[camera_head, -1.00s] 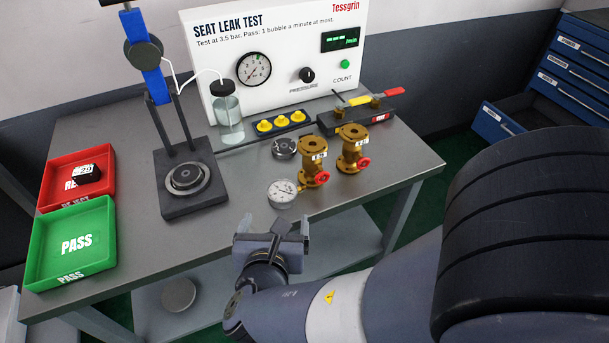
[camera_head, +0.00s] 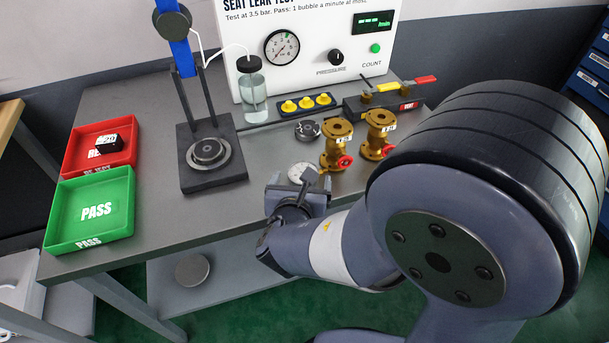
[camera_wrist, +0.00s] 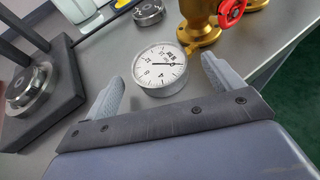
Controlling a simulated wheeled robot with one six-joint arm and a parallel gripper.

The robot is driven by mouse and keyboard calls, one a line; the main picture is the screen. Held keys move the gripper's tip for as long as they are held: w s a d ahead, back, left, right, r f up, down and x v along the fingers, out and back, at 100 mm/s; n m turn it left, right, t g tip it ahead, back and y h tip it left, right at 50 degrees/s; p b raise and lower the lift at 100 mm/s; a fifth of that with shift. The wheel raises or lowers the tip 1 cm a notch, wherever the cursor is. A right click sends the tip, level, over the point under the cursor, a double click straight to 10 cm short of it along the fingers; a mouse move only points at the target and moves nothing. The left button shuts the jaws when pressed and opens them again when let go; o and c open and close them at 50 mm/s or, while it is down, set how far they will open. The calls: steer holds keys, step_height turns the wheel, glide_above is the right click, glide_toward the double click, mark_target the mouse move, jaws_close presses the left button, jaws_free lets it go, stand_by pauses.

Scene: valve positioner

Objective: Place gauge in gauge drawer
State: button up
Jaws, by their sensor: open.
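The gauge (camera_wrist: 160,66), round with a white dial and a silver rim, sits on the grey bench close to a brass valve. I cannot tell whether the two touch. In the head view the gauge (camera_head: 302,172) is partly covered by my gripper. My gripper (camera_wrist: 163,84) is open and empty in the wrist view, with one finger on each side of the near part of the gauge. The fingers do not visibly grip it. The blue drawer cabinet (camera_head: 592,80) is at the far right of the head view, mostly cut off and behind my arm; no open drawer shows clearly.
Two brass valves (camera_head: 336,146) with red handwheels stand right of the gauge. A dark clamp stand (camera_head: 208,153) is to the left, with red (camera_head: 125,150) and green (camera_head: 128,220) trays beyond. The white test panel (camera_head: 310,60) stands at the back.

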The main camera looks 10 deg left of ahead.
steer(key=shift+w+f, duration=0.3)
steer(key=shift+w, duration=0.35)
steer(key=shift+c, duration=0.2)
steer(key=c, duration=1.2)
steer(key=shift+r, duration=0.15)
step_height(320, 180, up, 18)
steer(key=p, duration=0.6)
steer(key=w+d+f+m+h+p, duration=0.1)
steer(key=w+d, duration=0.3)
steer(key=d, duration=0.4)
steer(key=w+d+f+m+h+p, duration=0.2)
steer(key=w+d, duration=0.3)
steer(key=d, duration=0.4)
steer(key=w+d+f+m+h+p, duration=0.1)
steer(key=w+d+f+h+p, duration=0.1)
steer(key=d, duration=0.7)
steer(key=shift+w+d+f+m+g+p, duration=0.1)
steer(key=shift+w+f+m+g+p, duration=0.05)
steer(key=shift+w+f+p, duration=0.4)
steer(key=shift+w+d+f+m+g+p, duration=0.15)
steer(key=shift+w+f+p, duration=0.15)
steer(key=shift+w+p, duration=0.25)
